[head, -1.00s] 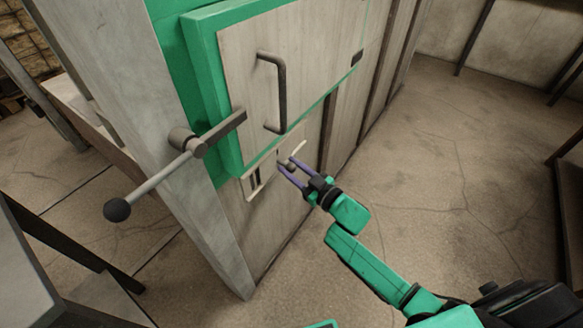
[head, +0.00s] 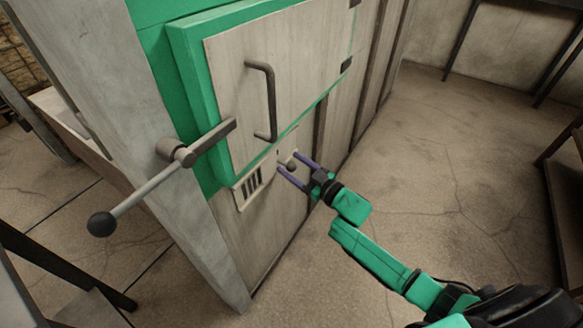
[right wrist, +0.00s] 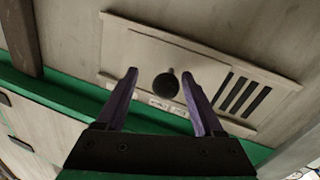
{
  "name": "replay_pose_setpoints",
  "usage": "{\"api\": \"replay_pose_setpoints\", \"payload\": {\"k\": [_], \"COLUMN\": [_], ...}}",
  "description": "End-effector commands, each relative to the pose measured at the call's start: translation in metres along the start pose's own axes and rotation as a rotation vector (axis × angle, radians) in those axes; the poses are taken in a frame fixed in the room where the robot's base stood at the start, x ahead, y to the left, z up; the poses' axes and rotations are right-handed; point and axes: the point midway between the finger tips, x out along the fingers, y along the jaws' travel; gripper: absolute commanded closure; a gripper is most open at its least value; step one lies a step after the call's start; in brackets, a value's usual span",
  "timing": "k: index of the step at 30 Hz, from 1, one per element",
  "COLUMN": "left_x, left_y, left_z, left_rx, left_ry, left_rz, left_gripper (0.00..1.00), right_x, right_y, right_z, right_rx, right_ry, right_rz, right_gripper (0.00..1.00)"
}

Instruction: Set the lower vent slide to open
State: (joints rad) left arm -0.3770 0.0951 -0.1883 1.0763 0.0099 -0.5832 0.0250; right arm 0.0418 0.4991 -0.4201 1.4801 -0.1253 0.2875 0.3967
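The lower vent (head: 250,188) is a pale plate low on the front of the green-framed furnace, below the door. Several dark slots show uncovered at its left end in the head view; they also show in the right wrist view (right wrist: 242,96). The slide's round dark knob (head: 291,166) is to the right of the slots. My right gripper (head: 289,161) is open, with its purple fingers on either side of the knob. In the right wrist view, the knob (right wrist: 166,86) sits between the fingers with a gap on both sides. My left gripper is out of view.
The door's bar handle (head: 264,100) is above the vent. A latch lever with a black ball end (head: 102,223) sticks out at the left. The floor (head: 440,180) to the right is clear. Small labels beside the knob are unreadable.

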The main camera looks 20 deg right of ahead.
Motion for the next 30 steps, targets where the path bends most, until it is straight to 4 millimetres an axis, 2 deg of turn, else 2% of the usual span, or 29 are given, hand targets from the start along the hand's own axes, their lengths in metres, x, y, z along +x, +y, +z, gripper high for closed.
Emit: {"api": "replay_pose_setpoints", "payload": {"k": [8,11,17,24,27,30], "left_x": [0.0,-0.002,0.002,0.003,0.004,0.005], "left_y": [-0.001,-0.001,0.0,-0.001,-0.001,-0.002], "left_z": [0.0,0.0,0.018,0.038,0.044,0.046], "left_rx": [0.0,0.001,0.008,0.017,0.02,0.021], "left_ry": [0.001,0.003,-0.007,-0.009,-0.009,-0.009], "left_rz": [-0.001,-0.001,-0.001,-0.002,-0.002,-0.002], "left_gripper": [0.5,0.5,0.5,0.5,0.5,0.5], "right_x": [-0.001,-0.01,-0.051,-0.117,-0.136,-0.144], "right_y": [-0.002,-0.002,-0.002,-0.001,-0.001,-0.001], "right_z": [0.0,0.0,0.0,0.0,0.0,0.0], "right_rx": [0.001,0.003,0.004,0.003,0.003,0.001], "right_ry": [0.001,-0.001,-0.004,-0.005,-0.003,-0.001], "right_rz": [-0.003,-0.003,-0.004,-0.003,-0.002,-0.002], "right_gripper": [0.31,0.31,0.31,0.31,0.31,0.31]}}
